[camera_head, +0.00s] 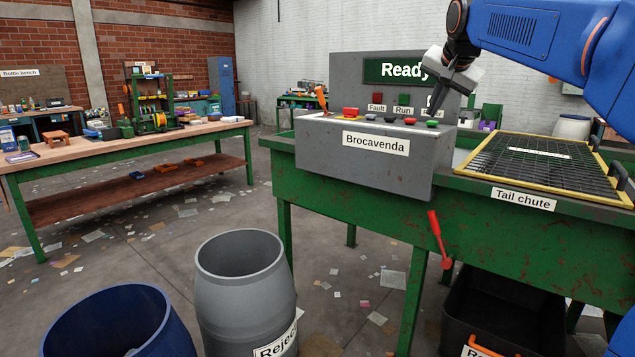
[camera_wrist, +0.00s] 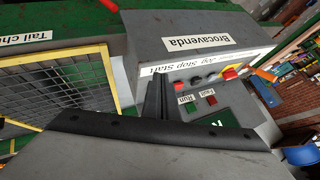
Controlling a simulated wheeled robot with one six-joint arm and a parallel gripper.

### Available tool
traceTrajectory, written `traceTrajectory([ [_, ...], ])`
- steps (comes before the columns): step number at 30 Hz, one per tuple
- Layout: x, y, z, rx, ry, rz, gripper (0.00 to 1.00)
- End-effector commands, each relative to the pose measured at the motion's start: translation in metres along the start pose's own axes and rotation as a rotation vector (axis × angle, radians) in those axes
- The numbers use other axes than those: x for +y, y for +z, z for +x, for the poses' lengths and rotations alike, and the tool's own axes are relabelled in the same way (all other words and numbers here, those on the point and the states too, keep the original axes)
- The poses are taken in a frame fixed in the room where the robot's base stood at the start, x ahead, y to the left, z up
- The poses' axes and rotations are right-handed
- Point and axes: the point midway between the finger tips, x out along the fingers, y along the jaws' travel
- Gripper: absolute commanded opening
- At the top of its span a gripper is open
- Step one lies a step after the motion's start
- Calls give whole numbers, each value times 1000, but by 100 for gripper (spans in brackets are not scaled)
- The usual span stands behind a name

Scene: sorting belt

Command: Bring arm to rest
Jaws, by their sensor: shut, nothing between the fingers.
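My blue arm (camera_head: 535,38) reaches in from the upper right of the head view, bent down at the wrist. My gripper (camera_head: 438,100) points down over the right end of the grey Brocavenda console (camera_head: 330,150), close to the green button (camera_head: 432,124). Its fingers are shut with nothing between them. In the wrist view the closed fingers (camera_wrist: 155,97) stand beside the console's button row, near the label strip (camera_wrist: 200,62). I cannot tell whether the tips touch anything. The sign (camera_head: 400,71) behind reads "Ready".
The yellow-framed Tail chute grate (camera_head: 540,160) lies right of the console on the green bench (camera_head: 500,225). A red lever (camera_head: 438,238) hangs at the bench front. A grey reject barrel (camera_head: 240,300) and a blue barrel (camera_head: 115,320) stand in front. A workbench (camera_head: 120,148) is left.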

Motion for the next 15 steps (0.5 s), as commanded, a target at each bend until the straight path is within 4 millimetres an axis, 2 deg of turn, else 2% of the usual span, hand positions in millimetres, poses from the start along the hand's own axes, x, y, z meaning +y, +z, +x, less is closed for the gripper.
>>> traceTrajectory([
  [5,28,35,-11,-25,17,-63,0],
  [8,52,64,-18,-46,29,-117,0],
  [15,123,150,-31,-110,59,-265,0],
])
